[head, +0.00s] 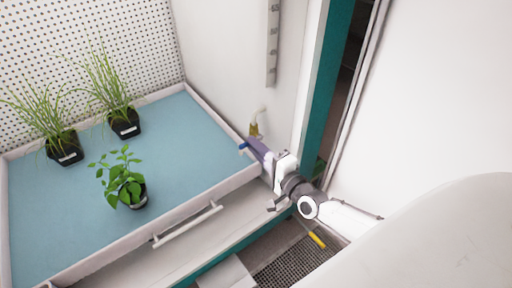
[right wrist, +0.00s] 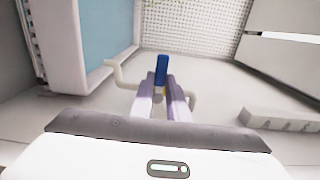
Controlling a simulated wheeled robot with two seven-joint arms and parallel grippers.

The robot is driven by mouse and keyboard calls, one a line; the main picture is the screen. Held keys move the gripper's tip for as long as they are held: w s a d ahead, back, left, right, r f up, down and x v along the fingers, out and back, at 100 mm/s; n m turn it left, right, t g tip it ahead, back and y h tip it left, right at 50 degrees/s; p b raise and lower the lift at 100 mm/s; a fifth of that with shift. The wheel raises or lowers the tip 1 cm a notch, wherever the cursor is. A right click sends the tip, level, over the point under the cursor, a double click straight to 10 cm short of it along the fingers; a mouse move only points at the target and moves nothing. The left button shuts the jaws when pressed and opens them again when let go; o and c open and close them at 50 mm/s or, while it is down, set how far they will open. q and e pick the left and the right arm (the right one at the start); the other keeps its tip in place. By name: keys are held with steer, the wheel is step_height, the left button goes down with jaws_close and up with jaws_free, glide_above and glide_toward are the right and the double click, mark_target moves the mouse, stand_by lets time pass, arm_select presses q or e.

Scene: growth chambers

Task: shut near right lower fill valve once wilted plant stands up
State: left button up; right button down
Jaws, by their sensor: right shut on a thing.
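A leafy green plant (head: 122,180) in a black pot stands at the front of the blue-floored tray (head: 185,140); its stem is up and its leaves spread out. The fill valve (head: 254,129) has a brass-coloured body on the wall at the tray's right corner. Its blue handle (head: 243,146) also shows in the right wrist view (right wrist: 161,68), pointing away between my fingertips. My right gripper (head: 256,149) is shut on this handle; the fingers (right wrist: 160,88) hide part of it and most of the valve. My left gripper is not in view.
Two grassy plants in black pots (head: 66,147) (head: 124,122) stand at the back of the tray. A white bar handle (head: 188,224) sits on the tray's front. A dark grate (head: 290,265) lies below.

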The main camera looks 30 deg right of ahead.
steer(key=c, duration=2)
jaws_free()
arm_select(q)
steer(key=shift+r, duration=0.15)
